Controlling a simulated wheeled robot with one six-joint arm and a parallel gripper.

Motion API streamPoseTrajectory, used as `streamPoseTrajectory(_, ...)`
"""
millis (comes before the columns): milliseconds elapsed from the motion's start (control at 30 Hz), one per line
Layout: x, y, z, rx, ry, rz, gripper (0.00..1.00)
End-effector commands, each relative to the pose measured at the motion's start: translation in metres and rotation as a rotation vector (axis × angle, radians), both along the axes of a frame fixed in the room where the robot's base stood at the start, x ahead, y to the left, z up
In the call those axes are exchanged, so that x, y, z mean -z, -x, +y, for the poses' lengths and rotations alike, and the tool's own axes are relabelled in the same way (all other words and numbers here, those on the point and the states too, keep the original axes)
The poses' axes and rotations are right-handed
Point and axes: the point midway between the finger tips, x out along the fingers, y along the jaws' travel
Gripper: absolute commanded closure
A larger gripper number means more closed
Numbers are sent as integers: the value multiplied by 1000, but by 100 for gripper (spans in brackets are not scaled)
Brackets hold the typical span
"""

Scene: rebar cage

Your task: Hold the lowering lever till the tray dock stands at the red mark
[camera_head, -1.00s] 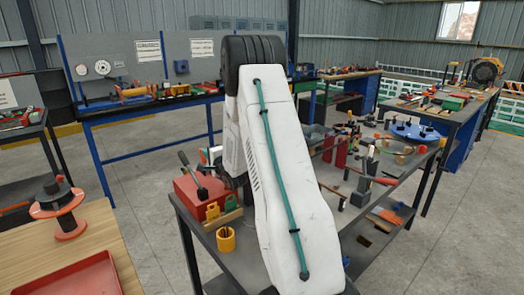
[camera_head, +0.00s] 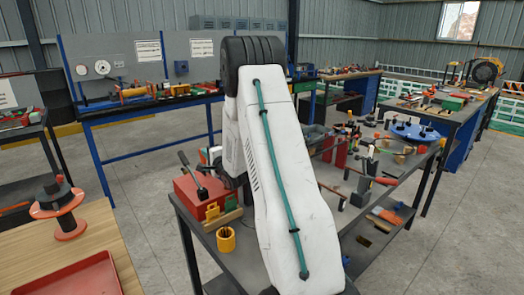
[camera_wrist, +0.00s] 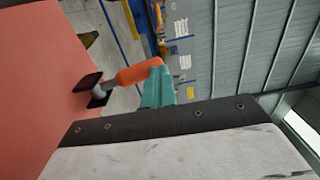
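In the wrist view an orange-handled lever (camera_wrist: 138,72) stands out from a black square base on a broad red surface (camera_wrist: 45,75). I take it to be the lowering lever. My gripper's teal finger (camera_wrist: 160,88) is at the free end of the orange handle and overlaps it in the picture. Whether it touches or grips the handle cannot be told, as only part of the gripper shows. I cannot make out the tray dock or the red mark for certain.
A dark workbench (camera_head: 232,262) under my arm carries a red box (camera_head: 206,192) with a dark lever, a yellow cup (camera_head: 226,240) and several tools. A wooden table (camera_head: 125,240) with a red tray (camera_head: 75,278) and an orange reel (camera_head: 60,205) stands at left.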

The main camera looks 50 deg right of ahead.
Motion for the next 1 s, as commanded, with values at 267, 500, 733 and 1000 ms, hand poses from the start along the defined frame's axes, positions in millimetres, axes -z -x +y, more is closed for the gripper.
streamPoseTrajectory(267,0,0,0,0,0,1,100)
streamPoseTrajectory(500,-1,3,1,0,0,0,100)
streamPoseTrajectory(733,-17,45,11,1,1,-1,100)
streamPoseTrajectory(1000,-23,65,16,0,0,-1,100)
